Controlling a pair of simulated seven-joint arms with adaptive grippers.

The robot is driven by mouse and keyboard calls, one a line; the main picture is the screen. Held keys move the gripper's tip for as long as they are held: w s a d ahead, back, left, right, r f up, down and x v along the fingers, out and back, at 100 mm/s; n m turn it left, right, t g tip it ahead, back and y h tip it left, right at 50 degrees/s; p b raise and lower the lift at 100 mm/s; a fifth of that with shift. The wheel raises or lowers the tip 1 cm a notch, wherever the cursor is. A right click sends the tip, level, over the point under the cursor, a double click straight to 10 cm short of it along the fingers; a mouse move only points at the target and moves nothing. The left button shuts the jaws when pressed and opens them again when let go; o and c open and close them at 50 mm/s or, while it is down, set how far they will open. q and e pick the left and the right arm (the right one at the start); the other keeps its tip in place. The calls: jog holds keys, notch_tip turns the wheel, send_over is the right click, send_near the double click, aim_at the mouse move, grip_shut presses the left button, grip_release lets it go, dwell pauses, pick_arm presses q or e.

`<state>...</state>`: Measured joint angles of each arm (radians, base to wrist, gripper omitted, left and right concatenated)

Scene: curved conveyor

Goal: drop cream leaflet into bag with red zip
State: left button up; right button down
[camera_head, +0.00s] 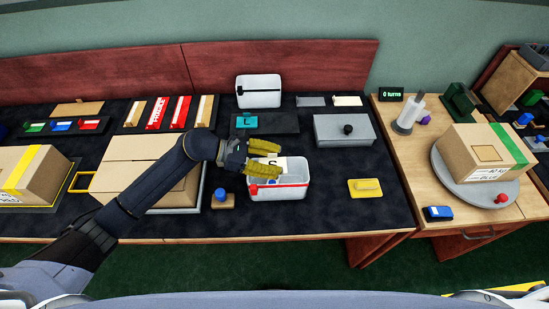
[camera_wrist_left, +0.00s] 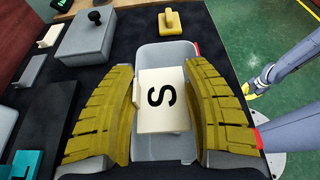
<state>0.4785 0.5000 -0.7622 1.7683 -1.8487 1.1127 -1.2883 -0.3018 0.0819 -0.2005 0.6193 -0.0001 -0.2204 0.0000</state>
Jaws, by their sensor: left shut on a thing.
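The cream leaflet, marked with a black S, shows between the yellow fingers of my left gripper (camera_head: 262,158) in the head view. It also shows in the left wrist view (camera_wrist_left: 163,102), where the gripper (camera_wrist_left: 165,120) is shut on it. The bag with the red zip (camera_head: 290,192) is a pale open container with red along its rim. The leaflet is over its opening; the exact height is hard to tell. The bag's pale wall also shows in the wrist view (camera_wrist_left: 165,55). In that view, what looks like my right gripper (camera_wrist_left: 249,90) is at the right, too small to read.
A pale bag with a black zip (camera_head: 258,91) stands behind. A grey box with a black knob (camera_head: 343,131) and a yellow block (camera_head: 365,188) are to the right. A blue-topped block (camera_head: 222,199) stands just left of the red-zip bag. Dark mat in front is clear.

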pick_arm(q)
jog(key=o, duration=1)
jog(key=v, duration=1.2)
jog(key=shift+f, duration=0.1)
